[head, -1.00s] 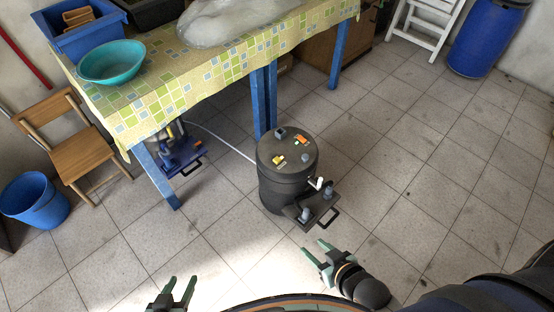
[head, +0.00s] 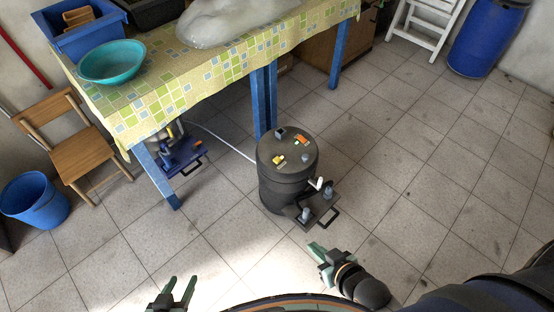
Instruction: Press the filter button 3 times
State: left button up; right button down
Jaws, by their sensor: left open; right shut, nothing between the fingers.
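A dark grey cylindrical filter unit (head: 286,188) stands upright on the floor in front of the table. Its round lid carries a yellow part (head: 278,160), an orange part (head: 301,140) and small grey parts; I cannot tell which one is the button. A side bracket (head: 321,209) with grey fittings and a black handle sticks out at its lower right. My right gripper (head: 317,248) is shut and empty, below the bracket in the picture and apart from it. My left gripper (head: 181,287) is open and empty over the floor at the bottom left.
A table (head: 130,123) with a patterned cloth holds a teal bowl (head: 111,62) and blue crate (head: 84,40). A white hose (head: 222,140) runs to the unit. A wooden chair (head: 84,153) and blue bucket (head: 35,200) stand left. Floor to the right is clear.

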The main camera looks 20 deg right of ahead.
aim_at(277, 160)
jog(key=i+j+z, duration=0.4)
jog(key=i, duration=0.25)
jog(key=i+j+z, duration=0.45)
jog(key=j, duration=0.25)
jog(key=i, duration=0.1)
